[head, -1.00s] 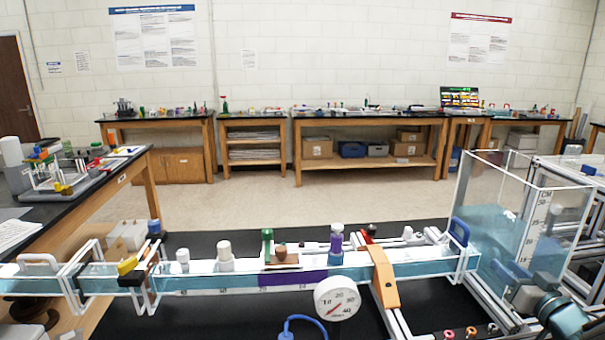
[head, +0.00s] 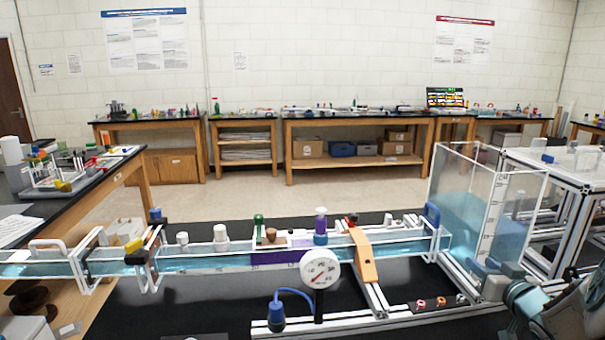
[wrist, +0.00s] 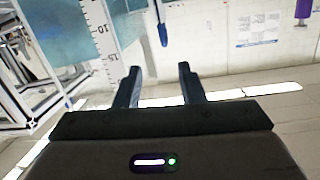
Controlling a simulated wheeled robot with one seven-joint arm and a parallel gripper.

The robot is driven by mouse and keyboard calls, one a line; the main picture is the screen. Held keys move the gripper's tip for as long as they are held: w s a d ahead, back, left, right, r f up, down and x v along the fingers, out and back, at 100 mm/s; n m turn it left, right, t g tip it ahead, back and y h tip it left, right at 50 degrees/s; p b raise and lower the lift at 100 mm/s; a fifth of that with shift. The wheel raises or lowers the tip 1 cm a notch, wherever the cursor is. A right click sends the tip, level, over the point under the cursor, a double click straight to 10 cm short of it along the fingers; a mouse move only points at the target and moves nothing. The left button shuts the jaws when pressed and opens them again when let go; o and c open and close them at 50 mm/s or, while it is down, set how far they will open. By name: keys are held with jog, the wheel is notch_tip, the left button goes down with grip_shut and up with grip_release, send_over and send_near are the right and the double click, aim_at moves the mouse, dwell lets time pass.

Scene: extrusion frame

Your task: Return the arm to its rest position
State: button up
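My gripper (wrist: 158,84) shows in the wrist view with its two dark fingers apart and nothing between them. Beyond the fingers are the white wall and part of a clear scaled tank. In the head view, a part of my arm (head: 535,300) shows at the lower right, close to the clear water tank (head: 490,215). The fingertips cannot be made out in the head view.
A long clear flume (head: 205,258) runs across the black bench, joined to the tank. A round gauge (head: 319,270) and an orange clamp (head: 364,258) stand at its front. An extrusion frame (head: 575,215) stands at the right. Open floor (head: 330,200) lies behind the bench.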

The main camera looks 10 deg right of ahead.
jog(key=a+g+h, duration=0.3)
jog(key=a+g, duration=0.3)
jog(key=a, duration=0.6)
jog(key=s+a+f+n+g+y, duration=0.1)
jog(key=s+a+f+g+y, duration=0.1)
jog(key=s+a, duration=0.7)
jog(key=s+a+f+n+g+y, duration=0.1)
jog(key=s+a+f+g+y, duration=0.1)
jog(key=s+a+g, duration=0.3)
jog(key=s+a, duration=0.4)
jog(key=a, duration=0.3)
jog(key=shift+s, duration=0.35)
